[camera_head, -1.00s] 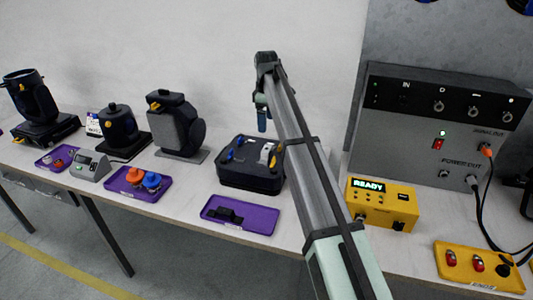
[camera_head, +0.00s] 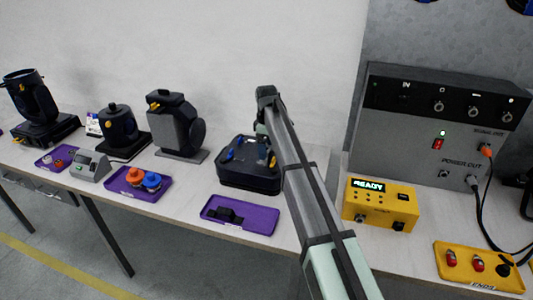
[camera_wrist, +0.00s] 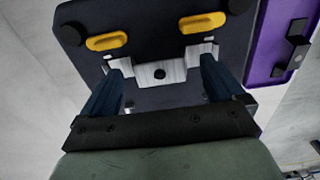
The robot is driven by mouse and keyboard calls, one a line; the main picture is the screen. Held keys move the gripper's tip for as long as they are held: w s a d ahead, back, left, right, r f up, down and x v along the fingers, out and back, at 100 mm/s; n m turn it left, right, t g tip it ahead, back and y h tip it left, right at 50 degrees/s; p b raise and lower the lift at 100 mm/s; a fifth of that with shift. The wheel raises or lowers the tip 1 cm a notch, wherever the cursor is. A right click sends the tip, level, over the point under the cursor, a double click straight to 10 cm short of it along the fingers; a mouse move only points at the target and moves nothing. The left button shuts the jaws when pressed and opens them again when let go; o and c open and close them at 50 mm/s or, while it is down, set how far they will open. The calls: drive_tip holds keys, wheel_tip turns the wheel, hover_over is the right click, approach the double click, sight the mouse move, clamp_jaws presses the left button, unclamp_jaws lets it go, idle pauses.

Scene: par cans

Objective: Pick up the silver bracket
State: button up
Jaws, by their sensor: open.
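The silver bracket (camera_wrist: 150,74) lies on top of a dark box-like unit (camera_wrist: 150,22) in the wrist view. It is a pale metal strip with a dark hole in its middle. My gripper (camera_wrist: 163,76) is open, with its two blue fingers spread near the left and right ends of the bracket. I cannot tell whether the fingers touch it. In the head view the dark unit (camera_head: 236,176) stands on the table, my gripper is down over its right side, and the arm hides the bracket.
Two yellow latches (camera_wrist: 203,22) sit beside the bracket. A purple tray (camera_head: 262,219) with a black part lies in front of the unit. A yellow box (camera_head: 385,205) reading READY stands to the right. Dark lamp heads (camera_head: 178,125) stand to the left.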

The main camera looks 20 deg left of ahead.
drive_tip(key=shift+f, duration=0.1)
drive_tip(key=shift+c, duration=0.3)
drive_tip(key=c, duration=1.2)
drive_tip(key=shift+o, duration=0.2)
